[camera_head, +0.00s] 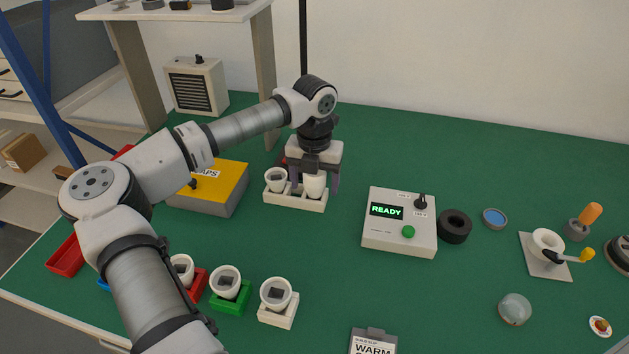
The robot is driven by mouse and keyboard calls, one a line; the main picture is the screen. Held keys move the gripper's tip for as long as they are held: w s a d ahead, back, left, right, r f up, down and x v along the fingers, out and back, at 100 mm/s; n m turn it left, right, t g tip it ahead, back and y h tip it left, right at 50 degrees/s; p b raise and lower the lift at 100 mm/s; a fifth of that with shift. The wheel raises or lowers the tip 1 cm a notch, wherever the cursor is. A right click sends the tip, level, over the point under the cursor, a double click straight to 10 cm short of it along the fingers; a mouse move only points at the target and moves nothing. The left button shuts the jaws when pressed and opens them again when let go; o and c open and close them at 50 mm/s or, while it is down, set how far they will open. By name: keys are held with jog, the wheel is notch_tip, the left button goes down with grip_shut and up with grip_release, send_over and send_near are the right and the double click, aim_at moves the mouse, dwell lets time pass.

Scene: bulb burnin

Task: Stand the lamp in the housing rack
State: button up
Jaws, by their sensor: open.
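The white housing rack (283,203) stands on the green bench near the middle. A white cup-shaped lamp (276,178) with a grey square inside stands in its left place. Another white lamp (315,187) stands in the rack's right place, partly hidden under my gripper. My gripper (316,184) points down over the rack with its fingers apart on either side of this right lamp. I cannot tell whether the fingers touch it. Three similar white lamps stand at the front in a red holder (199,287), a green holder (231,298) and a white holder (278,314).
A control box (399,240) showing READY is right of the rack. A yellow-topped box (216,183) is left of it, partly behind my arm. A black ring (454,226), a clear dome (515,309) and a hand-cranked device (547,255) are farther right.

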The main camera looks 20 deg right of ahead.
notch_tip(320, 180, up, 14)
jog(key=b, duration=0.1)
jog(key=shift+f+b, duration=0.2)
jog(key=shift+b, duration=0.15)
dwell(0.4)
